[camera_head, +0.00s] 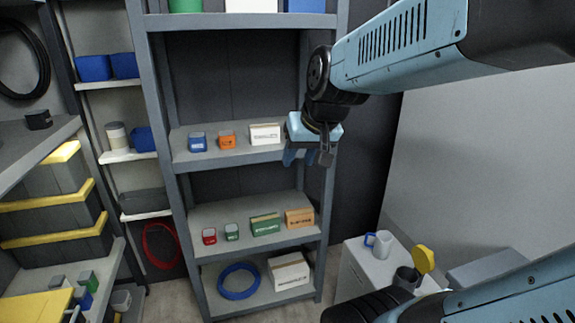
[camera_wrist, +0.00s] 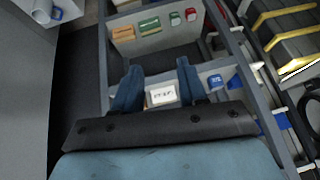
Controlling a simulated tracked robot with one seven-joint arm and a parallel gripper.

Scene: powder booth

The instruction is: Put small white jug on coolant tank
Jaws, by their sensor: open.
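The small white jug (camera_head: 382,246) has a blue handle on its left and stands upright on a pale cabinet-like block (camera_head: 352,284) at lower right in the head view. A grey box (camera_head: 487,268) stands further right; I cannot tell which of these is the coolant tank. My gripper (camera_head: 308,157) is open and empty, in front of the shelving, up and left of the jug. Its spread fingers show in the wrist view (camera_wrist: 158,82).
A grey shelf unit (camera_head: 163,165) holds several small boxes, including a white box (camera_head: 264,133) behind my gripper. A dark grey cup (camera_head: 405,279) and a yellow object (camera_head: 424,259) are close to the jug. Black-and-yellow cases (camera_head: 50,205) stand at left.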

